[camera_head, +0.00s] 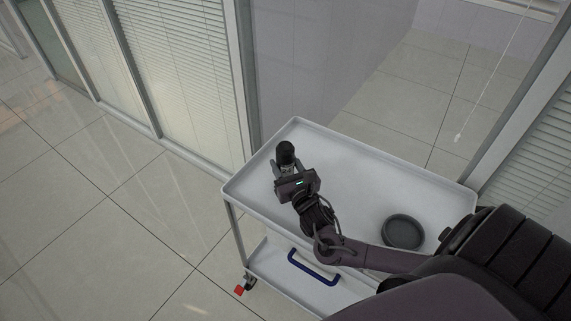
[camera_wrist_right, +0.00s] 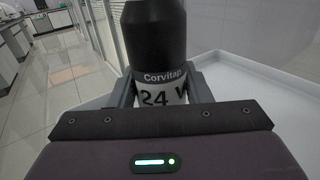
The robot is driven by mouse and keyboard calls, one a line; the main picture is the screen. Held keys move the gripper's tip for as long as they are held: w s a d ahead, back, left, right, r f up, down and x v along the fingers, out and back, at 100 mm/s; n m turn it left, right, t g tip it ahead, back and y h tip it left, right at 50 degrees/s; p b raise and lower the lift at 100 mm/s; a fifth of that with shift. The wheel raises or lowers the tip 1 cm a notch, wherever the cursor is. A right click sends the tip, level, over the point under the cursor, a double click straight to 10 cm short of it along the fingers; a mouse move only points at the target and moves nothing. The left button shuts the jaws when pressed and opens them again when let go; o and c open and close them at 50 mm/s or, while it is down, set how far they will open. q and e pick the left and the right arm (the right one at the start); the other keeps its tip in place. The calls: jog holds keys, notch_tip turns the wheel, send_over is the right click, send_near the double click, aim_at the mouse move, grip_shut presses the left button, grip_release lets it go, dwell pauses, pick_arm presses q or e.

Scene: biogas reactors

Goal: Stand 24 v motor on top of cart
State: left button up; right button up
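The 24 V motor (camera_head: 286,154) has a black upper part and a white label. In the right wrist view the motor (camera_wrist_right: 157,45) is upright, with "Corvitap" and "24 V" readable on it. My right gripper (camera_head: 287,168) has one finger on each side of the label and looks shut on the motor. Gripper and motor are over the left part of the cart's white top tray (camera_head: 345,160). The motor's base is hidden by the gripper, so I cannot tell whether it touches the tray. My left gripper is not in view.
A dark round dish (camera_head: 403,232) sits on the tray's right side. The tray has a raised rim; its middle and back are bare. A blue handle (camera_head: 314,268) shows over the lower shelf (camera_head: 275,262). Glass partitions with blinds (camera_head: 180,70) stand behind the cart.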

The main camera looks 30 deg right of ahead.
jog(key=o, duration=0.5)
jog(key=shift+c, duration=0.2)
jog(key=shift+r, duration=0.15)
jog(key=s+a+b, duration=0.1)
jog(key=s+a, duration=0.1)
jog(key=s, duration=1)
jog(key=shift+a, duration=0.2)
jog(key=shift+w, duration=0.1)
